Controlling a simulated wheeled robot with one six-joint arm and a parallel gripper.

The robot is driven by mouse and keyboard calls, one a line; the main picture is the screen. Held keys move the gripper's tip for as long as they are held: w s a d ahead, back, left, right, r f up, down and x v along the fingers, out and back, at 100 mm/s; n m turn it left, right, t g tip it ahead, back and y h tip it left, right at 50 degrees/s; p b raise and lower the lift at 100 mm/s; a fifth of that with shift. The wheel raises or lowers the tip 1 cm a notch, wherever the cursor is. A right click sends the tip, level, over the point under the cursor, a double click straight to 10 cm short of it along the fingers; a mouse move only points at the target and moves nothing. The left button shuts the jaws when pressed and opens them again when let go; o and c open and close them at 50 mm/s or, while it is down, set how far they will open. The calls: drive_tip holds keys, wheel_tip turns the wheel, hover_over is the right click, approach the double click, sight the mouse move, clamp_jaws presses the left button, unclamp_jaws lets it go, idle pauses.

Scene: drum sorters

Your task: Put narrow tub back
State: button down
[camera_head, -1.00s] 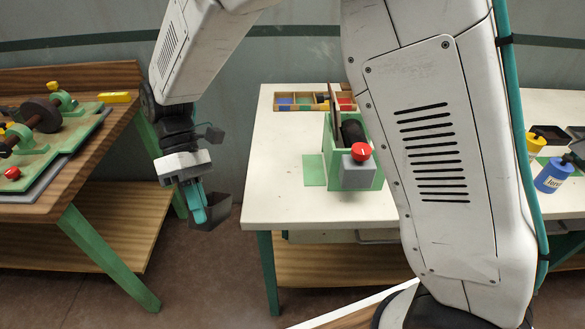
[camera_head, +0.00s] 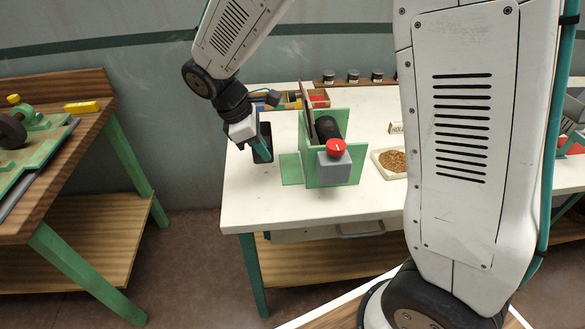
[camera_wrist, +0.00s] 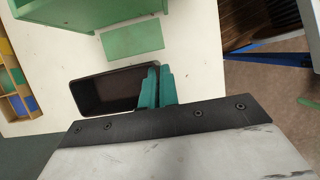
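The narrow tub (camera_head: 263,156) is a dark, open-topped box at the left part of the white table (camera_head: 240,200), just left of the green pad (camera_head: 291,168). In the wrist view the tub (camera_wrist: 100,92) looks empty and lies over the table top. My gripper (camera_wrist: 158,88) has its teal fingers close together on the tub's end wall, one on each side. My gripper (camera_head: 264,146) also shows in the head view, upright above the tub. I cannot tell whether the tub touches the table.
A green stand (camera_head: 325,172) with a dark drum and a grey box with a red knob (camera_head: 336,147) stands right of the pad. A divided tray (camera_head: 291,99) is behind. A pale tray of brown grains (camera_head: 390,161) lies to the right. A wooden bench (camera_head: 75,90) is at left.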

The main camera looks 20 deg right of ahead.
drive_tip(key=d+f, duration=0.1)
drive_tip(key=d, duration=0.1)
drive_tip(key=s+d+f, duration=0.1)
drive_tip(key=d, duration=0.1)
drive_tip(key=s+d, duration=0.1)
drive_tip(key=d, duration=0.1)
drive_tip(key=shift+d+f, duration=0.15)
drive_tip(key=shift+f, duration=0.25)
drive_tip(key=shift+s+d+f, duration=0.1)
drive_tip(key=shift+f, duration=1)
drive_tip(key=shift+d+f, duration=0.1)
drive_tip(key=shift+f, duration=0.95)
drive_tip(key=c, duration=1.7)
unclamp_jaws()
drive_tip(key=shift+r, duration=0.1)
